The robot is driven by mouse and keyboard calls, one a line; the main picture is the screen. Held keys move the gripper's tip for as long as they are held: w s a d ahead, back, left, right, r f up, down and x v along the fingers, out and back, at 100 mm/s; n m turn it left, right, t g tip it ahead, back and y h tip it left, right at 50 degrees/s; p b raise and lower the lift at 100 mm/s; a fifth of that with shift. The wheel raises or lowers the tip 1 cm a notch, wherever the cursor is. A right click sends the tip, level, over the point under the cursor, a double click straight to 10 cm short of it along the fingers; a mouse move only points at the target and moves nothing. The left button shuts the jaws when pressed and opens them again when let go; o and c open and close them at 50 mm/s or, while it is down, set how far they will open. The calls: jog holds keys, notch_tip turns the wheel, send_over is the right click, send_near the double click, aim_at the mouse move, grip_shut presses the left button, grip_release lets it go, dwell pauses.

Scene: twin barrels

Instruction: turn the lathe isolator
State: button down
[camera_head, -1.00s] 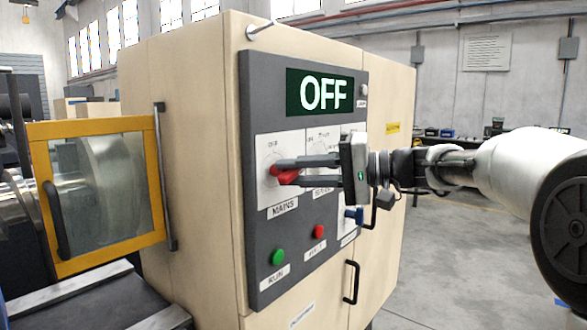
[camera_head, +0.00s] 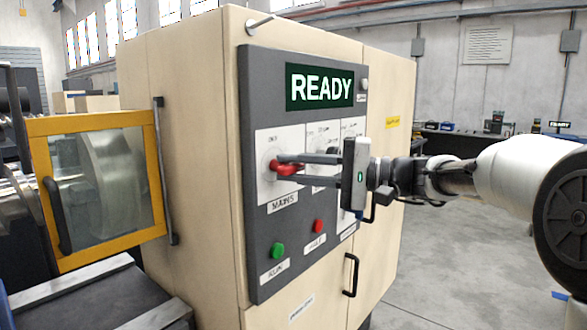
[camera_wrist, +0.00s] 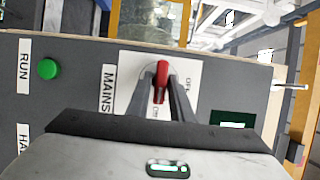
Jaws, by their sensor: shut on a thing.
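The lathe isolator is a red rotary handle (camera_head: 284,168) on a white plate labelled MAINS, on the grey panel (camera_head: 258,103) of a cream cabinet. My gripper (camera_head: 281,169) reaches in from the right and is shut on the red handle. In the wrist view the red handle (camera_wrist: 161,80) sits between the two dark fingers (camera_wrist: 162,92), with an OFF mark and an ON mark on its plate. The display (camera_head: 320,88) above reads READY. The fingers hide part of the plate and the neighbouring switches.
A green button (camera_head: 277,250) and a red button (camera_head: 318,226) sit below the handle. A yellow-framed guard door (camera_head: 95,190) is at left. A black door handle (camera_head: 351,277) sticks out at lower right. Open floor lies right of the cabinet.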

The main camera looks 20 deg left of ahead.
jog(key=c, duration=1.8)
grip_release()
jog(key=shift+o, duration=0.2)
jog(key=d+p, duration=0.1)
jog(key=d, duration=1.6)
jog(key=shift+d, duration=0.25)
jog(key=shift+f, duration=0.1)
